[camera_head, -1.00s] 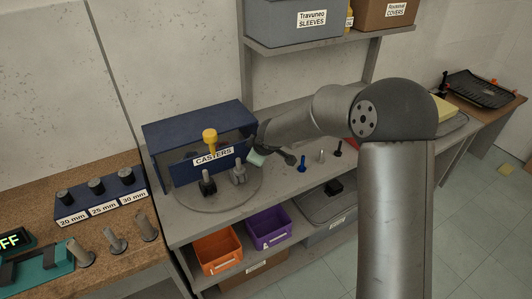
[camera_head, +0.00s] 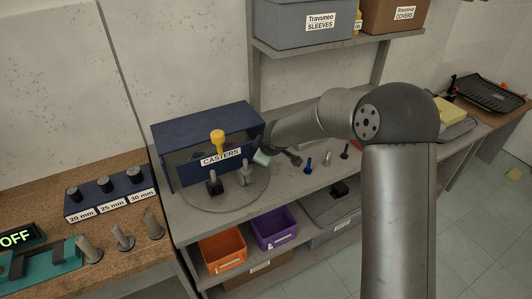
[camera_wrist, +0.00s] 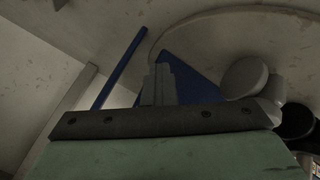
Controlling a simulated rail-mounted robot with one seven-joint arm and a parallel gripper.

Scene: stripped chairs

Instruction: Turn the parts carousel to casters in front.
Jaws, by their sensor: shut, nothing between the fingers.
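The parts carousel is a round grey disc (camera_head: 205,205) on the shelf unit, with a dark blue housing (camera_head: 190,135) over its back part. A white CASTERS label (camera_head: 221,157) faces the front. A yellow knob (camera_head: 218,138) stands above the label. A black caster (camera_head: 214,184) and a grey caster (camera_head: 244,173) stand on the front of the disc. My gripper (camera_head: 264,158) is at the disc's right side, by the housing's right end; I cannot tell whether it touches. In the wrist view its fingers (camera_wrist: 159,85) are shut and empty, with the disc (camera_wrist: 235,35) and a blue panel (camera_wrist: 195,85) beyond.
Several small posts, one blue (camera_head: 308,166), stand right of the carousel. An orange bin (camera_head: 222,252) and a purple bin (camera_head: 274,228) sit below. A grey SLEEVES box (camera_head: 300,20) is overhead. A wooden bench (camera_head: 30,205) with sized blocks and casters is at left.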

